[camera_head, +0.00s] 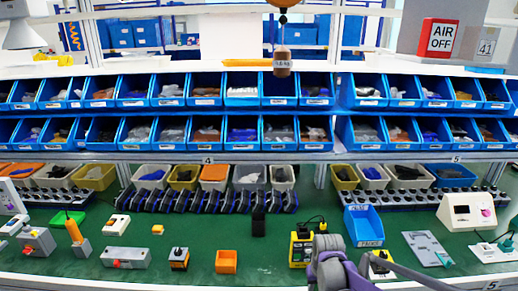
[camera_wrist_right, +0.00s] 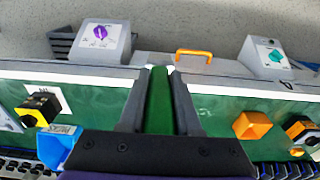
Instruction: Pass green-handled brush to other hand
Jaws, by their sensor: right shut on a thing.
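In the right wrist view, my right gripper (camera_wrist_right: 161,72) is shut on a green bar, which looks like the handle of the green-handled brush (camera_wrist_right: 159,108). The handle lies lengthwise between the two dark fingers. The bristles are not visible. In the head view, a grey and purple part of my right arm (camera_head: 335,270) shows at the bottom, right of centre; the brush cannot be made out there. My left gripper is in neither view.
The green workbench carries an orange box (camera_head: 226,262), a yellow-black switch (camera_head: 301,250), a blue bin (camera_head: 363,226) and a white box (camera_head: 467,213). Rows of blue bins stand behind. Clear green surface lies around the orange box.

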